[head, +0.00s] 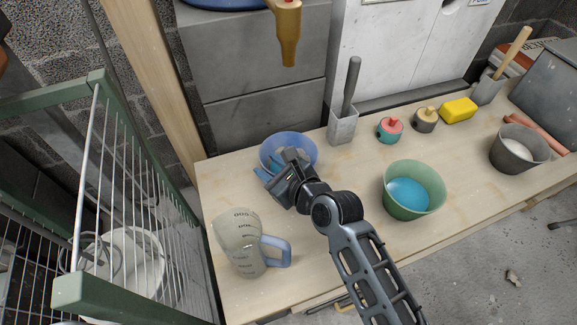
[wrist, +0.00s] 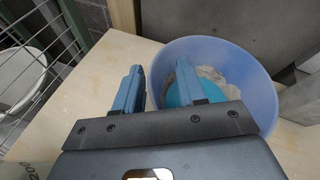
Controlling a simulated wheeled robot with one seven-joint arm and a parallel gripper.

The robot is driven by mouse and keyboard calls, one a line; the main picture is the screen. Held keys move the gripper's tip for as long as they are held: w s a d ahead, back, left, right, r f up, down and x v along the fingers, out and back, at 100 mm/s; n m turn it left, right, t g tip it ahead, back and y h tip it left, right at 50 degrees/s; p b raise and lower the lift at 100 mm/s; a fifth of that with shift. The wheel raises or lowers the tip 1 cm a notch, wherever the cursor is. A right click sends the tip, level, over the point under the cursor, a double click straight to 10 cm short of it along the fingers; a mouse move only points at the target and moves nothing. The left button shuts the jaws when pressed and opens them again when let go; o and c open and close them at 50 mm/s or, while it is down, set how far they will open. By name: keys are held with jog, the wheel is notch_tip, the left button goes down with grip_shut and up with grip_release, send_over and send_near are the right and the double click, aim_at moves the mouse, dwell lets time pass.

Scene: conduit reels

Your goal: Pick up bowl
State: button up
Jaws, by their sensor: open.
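A translucent blue bowl (head: 301,143) stands on the wooden bench near its left end. In the wrist view the bowl (wrist: 240,62) fills the upper right, with pale grey stuff and a bright blue patch inside. My gripper (head: 272,166) is open at the bowl's near left rim. In the wrist view the gripper (wrist: 158,84) has one blue finger outside the left wall and the other over the inside, with the wall between them. I cannot tell whether either finger touches it. A green bowl (head: 414,190) with blue contents and a dark grey bowl (head: 518,150) stand farther right.
A measuring jug (head: 242,245) stands close to my gripper at the front left. Small round reels and a yellow block (head: 458,110) lie along the back. A green wire rack (head: 140,190) is left.

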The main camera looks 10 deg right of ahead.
jog(key=shift+c, duration=0.2)
grip_shut()
dwell(0.4)
